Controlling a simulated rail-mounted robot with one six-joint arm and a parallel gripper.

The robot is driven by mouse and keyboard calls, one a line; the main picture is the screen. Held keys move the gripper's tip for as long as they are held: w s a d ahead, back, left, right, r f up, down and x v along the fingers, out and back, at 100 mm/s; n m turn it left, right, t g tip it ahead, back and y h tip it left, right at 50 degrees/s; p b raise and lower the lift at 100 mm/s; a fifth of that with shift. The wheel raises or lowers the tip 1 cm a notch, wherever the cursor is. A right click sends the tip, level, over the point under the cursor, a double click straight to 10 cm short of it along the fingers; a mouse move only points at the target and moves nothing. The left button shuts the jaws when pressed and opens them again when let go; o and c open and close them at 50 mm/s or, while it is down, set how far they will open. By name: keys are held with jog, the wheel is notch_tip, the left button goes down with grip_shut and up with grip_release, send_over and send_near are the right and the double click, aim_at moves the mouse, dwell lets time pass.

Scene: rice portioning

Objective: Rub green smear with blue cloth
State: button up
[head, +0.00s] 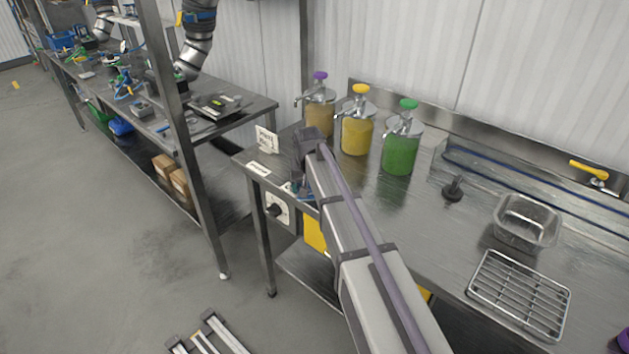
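My arm reaches from the bottom of the head view up to the left end of the steel counter (345,200). My gripper (298,189) appears to be low beside the arm, near the counter's front left edge. It is small and partly hidden by the arm, so I cannot tell whether it is open or shut. A little blue shows around it, but I cannot tell whether this is the blue cloth or part of the gripper. I cannot make out a green smear on the visible counter top.
Pump dispensers with purple (320,112), yellow (357,128) and green (402,145) tops stand at the back. A dark knobbed tool (454,190), clear container (525,222) and wire rack (520,296) are at right. A white sign (266,140) stands at left.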

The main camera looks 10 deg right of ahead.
jog(key=shift+s+a, duration=0.1)
jog(key=shift+a, duration=0.1)
notch_tip(320, 180, up, 6)
jog(key=p, duration=0.6)
jog(key=shift+d, duration=0.1)
notch_tip(320, 180, up, 3)
jog(key=p, duration=0.3)
jog(key=shift+r, duration=0.15)
